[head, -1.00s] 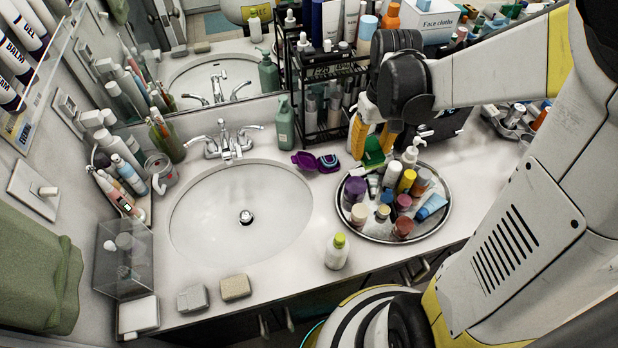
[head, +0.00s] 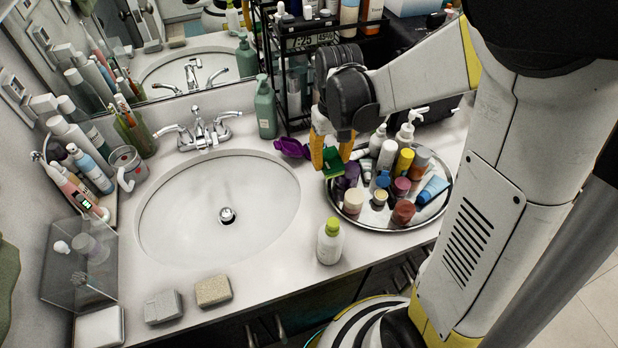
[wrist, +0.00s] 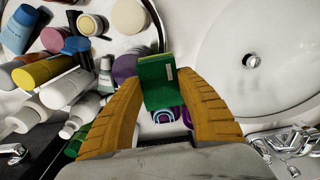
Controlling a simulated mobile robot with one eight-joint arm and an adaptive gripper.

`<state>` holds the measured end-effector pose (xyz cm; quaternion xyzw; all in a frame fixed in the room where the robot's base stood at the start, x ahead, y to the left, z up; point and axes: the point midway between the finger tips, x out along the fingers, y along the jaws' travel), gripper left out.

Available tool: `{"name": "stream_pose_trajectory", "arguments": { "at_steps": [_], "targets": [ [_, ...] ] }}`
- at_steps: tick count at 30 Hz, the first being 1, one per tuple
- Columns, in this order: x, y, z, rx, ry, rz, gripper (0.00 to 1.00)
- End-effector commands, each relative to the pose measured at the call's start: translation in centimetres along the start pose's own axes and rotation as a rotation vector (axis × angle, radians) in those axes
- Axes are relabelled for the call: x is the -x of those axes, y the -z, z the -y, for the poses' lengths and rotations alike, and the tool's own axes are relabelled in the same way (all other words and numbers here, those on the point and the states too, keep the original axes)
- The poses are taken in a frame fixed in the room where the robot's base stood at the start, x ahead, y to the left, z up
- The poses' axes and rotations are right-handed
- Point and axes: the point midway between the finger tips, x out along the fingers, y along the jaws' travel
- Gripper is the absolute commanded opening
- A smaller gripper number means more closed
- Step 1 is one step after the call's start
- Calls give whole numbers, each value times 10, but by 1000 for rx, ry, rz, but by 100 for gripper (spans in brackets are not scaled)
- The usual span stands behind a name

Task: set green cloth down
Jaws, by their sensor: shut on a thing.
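The green cloth (head: 333,163) looks like a small folded block with a pale label. My gripper (head: 331,155) is shut on it, with one yellow finger on each side. The cloth also shows in the wrist view (wrist: 156,84), between the fingertips (wrist: 158,92). In the head view it appears at the left rim of the round tray, in front of the purple open case. I cannot tell its exact height above the counter. The fingers and wrist hide part of it.
The round tray (head: 438,207) is crowded with bottles and jars. A purple case (head: 291,148) lies behind the sink basin's right edge. A white bottle with a green cap (head: 330,242) stands in front. Bare counter (head: 285,285) shows around that bottle. The sink (head: 180,215) is empty.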

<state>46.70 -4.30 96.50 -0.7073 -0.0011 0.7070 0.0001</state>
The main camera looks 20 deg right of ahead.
Motion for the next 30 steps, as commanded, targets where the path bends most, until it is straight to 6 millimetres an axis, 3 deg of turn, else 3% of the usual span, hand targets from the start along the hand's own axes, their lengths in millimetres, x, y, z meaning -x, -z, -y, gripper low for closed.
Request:
{"name": "stream_pose_trajectory", "arguments": {
  "at_steps": [3,9,13,20,29,30],
  "targets": [
    [-21,17,23,4,0,0,7],
    [-33,31,42,1,0,0,7],
    [-40,33,44,-1,0,0,7],
    [-74,33,43,-1,0,0,7],
    [-74,33,43,-1,0,0,4],
    [-75,33,43,-1,0,0,46]
  ]
}}
